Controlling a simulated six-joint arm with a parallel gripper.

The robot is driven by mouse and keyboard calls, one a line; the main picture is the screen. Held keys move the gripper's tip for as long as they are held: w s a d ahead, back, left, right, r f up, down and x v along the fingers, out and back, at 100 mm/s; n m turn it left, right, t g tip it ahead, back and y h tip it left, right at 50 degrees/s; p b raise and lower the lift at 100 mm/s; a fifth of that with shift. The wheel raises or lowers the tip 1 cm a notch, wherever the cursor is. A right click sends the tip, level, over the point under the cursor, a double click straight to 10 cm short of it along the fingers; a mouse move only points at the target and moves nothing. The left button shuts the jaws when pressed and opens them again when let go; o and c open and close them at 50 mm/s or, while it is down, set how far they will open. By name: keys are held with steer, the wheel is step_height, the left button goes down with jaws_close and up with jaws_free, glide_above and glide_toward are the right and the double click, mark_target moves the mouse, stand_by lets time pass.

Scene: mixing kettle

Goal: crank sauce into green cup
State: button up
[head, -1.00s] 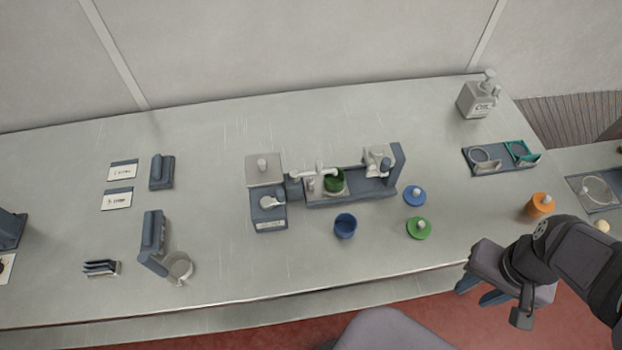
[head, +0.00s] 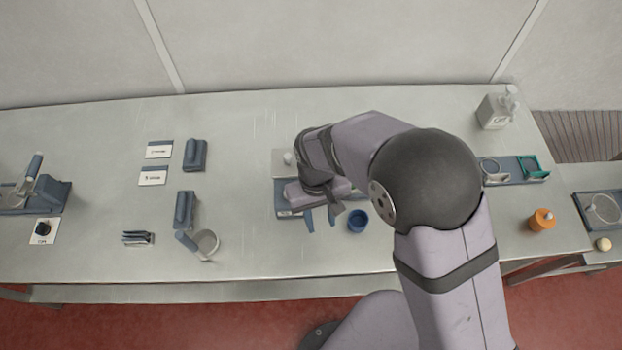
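My gripper (head: 320,218) reaches over the middle of the table. Its two blue fingers show apart with nothing visible between them, in front of the mixing station and left of the blue cup. My arm covers most of the station. The station's grey-white block (head: 284,160) and part of its blue base (head: 283,198) show at the left. I cannot tell whether my fingers touch any part of the station.
A blue cup (head: 357,221) stands close to the right of my gripper. An orange container (head: 542,220) and a pump bottle (head: 495,111) stand at the right. A pale cup (head: 205,244) and blue holder (head: 185,210) are at the left. The table's front left is mostly clear.

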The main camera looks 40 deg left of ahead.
steer(key=w+a+r+m, duration=0.1)
steer(key=a+r+m, duration=0.1)
steer(key=a, duration=0.1)
steer(key=w+a+r+m+y, duration=0.1)
steer(key=w+a+r+m, duration=0.1)
steer(key=a+m, duration=0.1)
steer(key=w+a+r+m, duration=0.1)
steer(key=a+r+m, duration=0.1)
steer(key=a, duration=0.2)
steer(key=shift+w+a+r+t+y, duration=0.2)
steer(key=shift+w+t+y, duration=0.1)
steer(key=shift+y, duration=0.1)
steer(key=shift+d+m, duration=0.1)
steer(key=shift+m, duration=0.8)
steer(key=shift+s+f, duration=0.1)
steer(key=shift+f, duration=0.1)
step_height(320, 180, down, 8)
steer(key=b, duration=0.6)
steer(key=shift+f+b, duration=0.1)
steer(key=shift+b, duration=0.2)
